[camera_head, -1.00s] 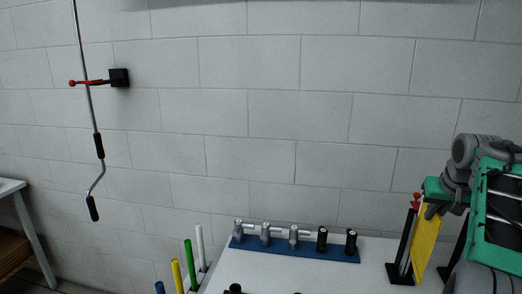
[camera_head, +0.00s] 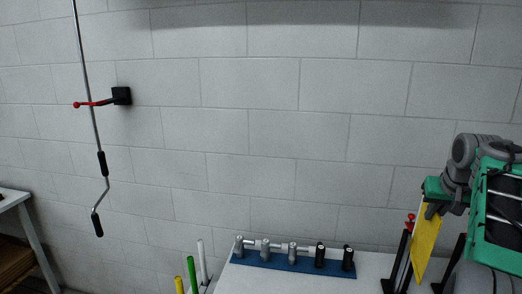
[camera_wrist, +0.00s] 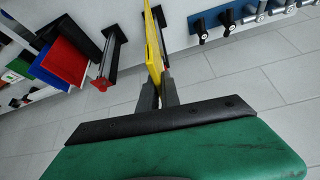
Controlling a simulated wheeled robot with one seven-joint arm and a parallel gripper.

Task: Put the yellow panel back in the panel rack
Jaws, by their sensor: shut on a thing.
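My gripper (camera_head: 436,208) is shut on the yellow panel (camera_head: 425,240) at the right of the head view. The panel hangs below the fingers, slightly tilted. In the wrist view the yellow panel (camera_wrist: 153,55) shows nearly edge-on between the two fingers (camera_wrist: 158,92). Red (camera_wrist: 66,62), blue (camera_wrist: 58,35) and black (camera_wrist: 82,35) panels stand side by side at the left of the wrist view, apart from my gripper. They appear to be in the panel rack, whose frame is mostly hidden. The head view does not show them.
A black stand with a red top (camera_head: 408,228) is close left of the panel. Another black post with a red end (camera_wrist: 105,62) stands between panel and rack. A blue tool holder (camera_head: 290,263) sits on the white table (camera_head: 250,282). Coloured rods (camera_head: 192,272) stand left.

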